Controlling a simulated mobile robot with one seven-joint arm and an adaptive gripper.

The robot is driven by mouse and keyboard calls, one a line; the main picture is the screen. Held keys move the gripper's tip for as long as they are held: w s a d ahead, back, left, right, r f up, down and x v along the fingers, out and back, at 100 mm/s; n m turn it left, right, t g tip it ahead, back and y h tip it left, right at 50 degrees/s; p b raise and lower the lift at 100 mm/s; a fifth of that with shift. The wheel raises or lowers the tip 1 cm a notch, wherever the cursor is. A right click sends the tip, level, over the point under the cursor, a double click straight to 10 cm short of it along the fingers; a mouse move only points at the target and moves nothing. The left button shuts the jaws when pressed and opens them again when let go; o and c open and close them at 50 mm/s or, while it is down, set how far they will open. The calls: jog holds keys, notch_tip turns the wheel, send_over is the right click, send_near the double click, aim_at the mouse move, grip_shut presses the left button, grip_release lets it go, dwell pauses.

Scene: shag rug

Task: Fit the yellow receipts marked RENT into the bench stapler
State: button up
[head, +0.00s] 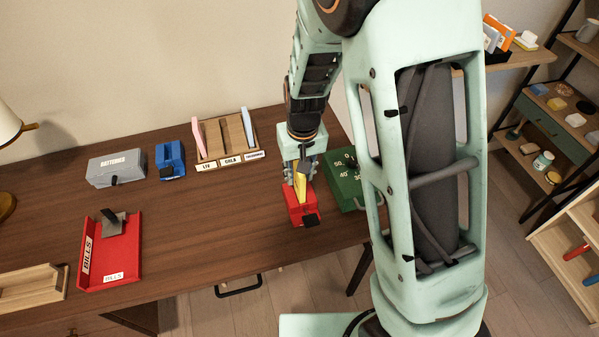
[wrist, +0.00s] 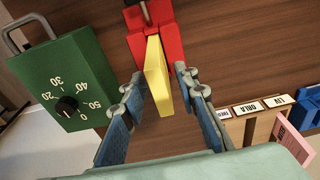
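The yellow receipts (wrist: 156,76) stand as a thin stack with one end at the red device (wrist: 152,38), which looks like the bench stapler. The red device (head: 301,208) sits near the table's front edge in the head view, with the yellow receipts (head: 301,184) upright at its back. No RENT marking is readable. My gripper (wrist: 160,76) has its fingers on both sides of the receipts, with gaps showing beside them, so it looks open. In the head view my gripper (head: 302,172) is directly above the device. How deep the receipts sit is unclear.
A green dial box (head: 345,185) stands close right of the red device. A wooden sorter (head: 226,140) with pink and blue cards, a blue device (head: 170,158), a grey box (head: 115,167) and a red BILLS tray (head: 122,255) are leftward. The middle tabletop is clear.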

jog(key=shift+r, duration=0.1)
notch_tip(320, 180, up, 12)
jog(key=s+p, duration=0.1)
jog(key=shift+s+d, duration=0.2)
dwell(0.3)
jog(key=shift+r, duration=0.15)
